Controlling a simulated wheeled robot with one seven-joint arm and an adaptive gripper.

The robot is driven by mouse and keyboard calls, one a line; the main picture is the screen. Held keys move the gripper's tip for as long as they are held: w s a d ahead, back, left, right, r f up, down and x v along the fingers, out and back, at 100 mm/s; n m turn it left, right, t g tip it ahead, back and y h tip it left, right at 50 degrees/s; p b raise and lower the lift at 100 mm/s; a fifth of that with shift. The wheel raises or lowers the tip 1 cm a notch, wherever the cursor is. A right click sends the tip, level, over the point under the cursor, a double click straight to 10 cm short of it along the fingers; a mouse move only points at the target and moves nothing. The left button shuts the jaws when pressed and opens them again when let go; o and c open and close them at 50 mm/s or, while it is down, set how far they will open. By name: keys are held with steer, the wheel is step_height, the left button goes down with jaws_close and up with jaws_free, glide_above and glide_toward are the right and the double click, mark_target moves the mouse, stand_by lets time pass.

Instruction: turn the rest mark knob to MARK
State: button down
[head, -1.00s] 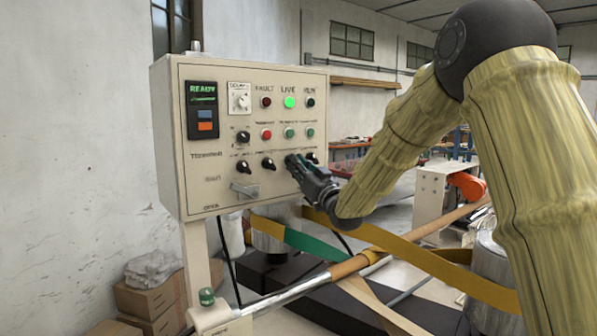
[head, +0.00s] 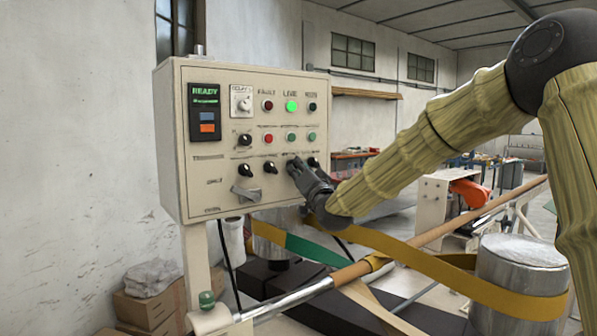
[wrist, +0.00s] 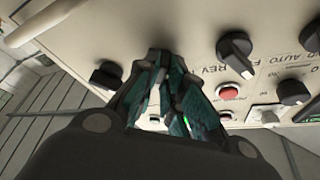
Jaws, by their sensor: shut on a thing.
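The control panel (head: 172,150) stands at the left in the head view. My gripper (head: 294,164) reaches its lower knob row from the right and is shut on a knob there, third from the left. The fingers hide this knob, so its pointer and mark cannot be seen. I take it to be the rest mark knob, but its label is not readable. In the wrist view my gripper's fingers (wrist: 168,78) are close together against the panel, with a black knob (wrist: 235,46) to their right and another knob (wrist: 106,73) to their left.
A knob (head: 314,163) sits just right of my gripper, and another knob (head: 270,167) just left. A lever switch (head: 245,194) is lower left. A red button (wrist: 228,92) is near the fingers. Yellow webbing (head: 430,266) and a metal roll (head: 520,275) lie below my arm.

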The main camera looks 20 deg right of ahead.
steer(key=shift+d+r, duration=0.1)
steer(key=c, duration=1.5)
jaws_free()
steer(key=v, duration=1.2)
steer(key=shift+d, duration=0.1)
